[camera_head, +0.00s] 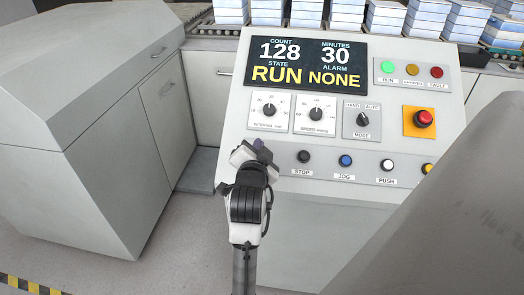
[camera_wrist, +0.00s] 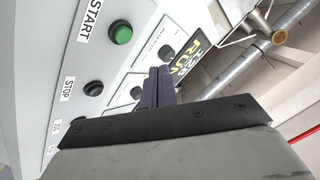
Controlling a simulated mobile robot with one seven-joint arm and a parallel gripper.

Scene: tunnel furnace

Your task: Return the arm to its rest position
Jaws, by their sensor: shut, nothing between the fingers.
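My arm rises from the bottom middle of the head view, and my gripper (camera_head: 261,150) is in front of the left side of the control panel (camera_head: 225,125). In the wrist view the dark fingers of my gripper (camera_wrist: 160,84) are together with nothing between them. The panel's face fills the left and upper part of the wrist view, with a green START button (camera_wrist: 121,35) and a black STOP button (camera_wrist: 93,88). The gripper appears apart from the panel. In the head view START is not visible; my gripper and wrist cover that part of the panel.
The display (camera_head: 307,65) reads count 128, minutes 30, state RUN, alarm NONE. A red emergency button (camera_head: 424,118) is at the panel's right. A grey cabinet (camera_head: 75,130) stands left. White-blue stacks (camera_head: 398,18) line the conveyor behind. Open floor (camera_head: 110,270) lies at lower left.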

